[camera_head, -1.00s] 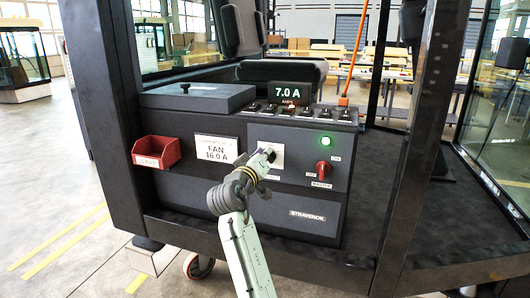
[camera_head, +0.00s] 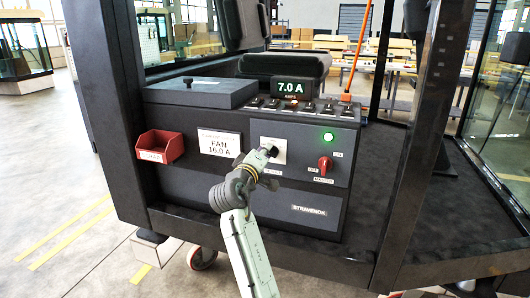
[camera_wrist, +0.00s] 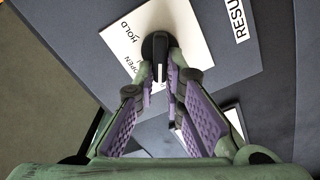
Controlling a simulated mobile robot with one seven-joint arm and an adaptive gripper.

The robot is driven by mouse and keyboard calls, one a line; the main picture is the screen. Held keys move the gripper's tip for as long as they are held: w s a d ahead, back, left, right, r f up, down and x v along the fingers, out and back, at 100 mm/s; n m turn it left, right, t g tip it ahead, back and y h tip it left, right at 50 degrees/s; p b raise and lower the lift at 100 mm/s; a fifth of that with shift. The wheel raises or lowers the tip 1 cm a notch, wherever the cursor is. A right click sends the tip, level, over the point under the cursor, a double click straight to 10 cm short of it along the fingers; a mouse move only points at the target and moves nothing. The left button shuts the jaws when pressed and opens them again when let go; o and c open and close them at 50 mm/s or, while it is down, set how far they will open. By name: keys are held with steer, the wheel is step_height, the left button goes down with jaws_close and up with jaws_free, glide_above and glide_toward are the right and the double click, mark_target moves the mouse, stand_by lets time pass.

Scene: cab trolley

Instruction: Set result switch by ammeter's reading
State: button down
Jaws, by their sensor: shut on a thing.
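The ammeter (camera_head: 294,88) on top of the console reads 7.0 A in the head view. A white card (camera_head: 219,143) on the console front reads FAN 16.0 A, with a smaller line above it that I cannot read surely. The result switch (camera_wrist: 155,48) is a black knob on a white plate (camera_wrist: 185,28) marked HOLD and OPEN; a RESULT label is partly in view beside it. My gripper (camera_wrist: 160,75) has its fingertips closed around the knob. In the head view my gripper (camera_head: 268,157) is at the switch plate (camera_head: 272,148), hiding much of it.
A red master switch (camera_head: 325,164) and a lit green lamp (camera_head: 328,136) are to the right on the same panel. A row of small toggles (camera_head: 290,105) runs along the console top. A red bin (camera_head: 160,146) hangs at the left. A dark cab post (camera_head: 410,150) stands at the right.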

steer(key=c, duration=1.7)
jaws_free()
steer(key=v, duration=1.2)
